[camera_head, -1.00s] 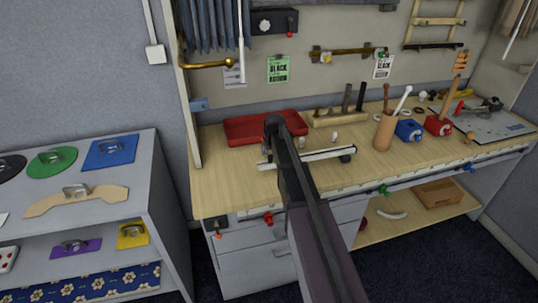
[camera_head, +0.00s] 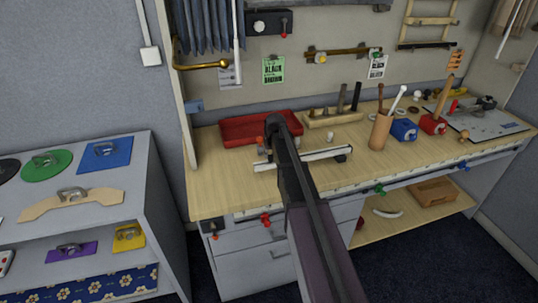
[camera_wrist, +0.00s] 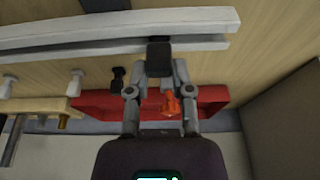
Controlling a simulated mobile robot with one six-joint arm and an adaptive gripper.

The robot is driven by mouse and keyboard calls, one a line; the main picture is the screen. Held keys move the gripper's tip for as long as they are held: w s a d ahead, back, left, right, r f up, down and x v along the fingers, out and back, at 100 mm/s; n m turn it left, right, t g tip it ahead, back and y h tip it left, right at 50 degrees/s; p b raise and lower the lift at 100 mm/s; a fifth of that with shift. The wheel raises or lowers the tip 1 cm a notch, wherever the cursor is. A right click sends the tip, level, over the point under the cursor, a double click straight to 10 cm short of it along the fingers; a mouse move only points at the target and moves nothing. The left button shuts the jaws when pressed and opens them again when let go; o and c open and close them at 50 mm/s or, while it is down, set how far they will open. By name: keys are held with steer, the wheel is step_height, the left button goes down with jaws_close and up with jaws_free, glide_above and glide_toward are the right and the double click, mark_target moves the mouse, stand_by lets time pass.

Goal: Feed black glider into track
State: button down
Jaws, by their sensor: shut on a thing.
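My gripper (camera_wrist: 159,69) is shut on the black glider (camera_wrist: 158,52), a small dark block between the fingertips in the wrist view. The glider overlaps the edge of the pale track (camera_wrist: 95,38), a long grooved rail across the top of that view. I cannot tell whether it is inside the groove or only in front of it. In the head view the track (camera_head: 322,154) lies on the wooden bench, and my arm hides the fingers and the glider.
A red tray (camera_head: 232,132) lies behind the track; an orange piece (camera_wrist: 171,104) shows over it in the wrist view. A wooden block with upright tools (camera_head: 333,119) and a tool cup (camera_head: 380,131) stand to the right. Bench between track and front edge is mostly clear.

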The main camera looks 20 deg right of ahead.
steer(key=shift+d, duration=1.95)
steer(key=shift+c, duration=2.2)
jaws_free()
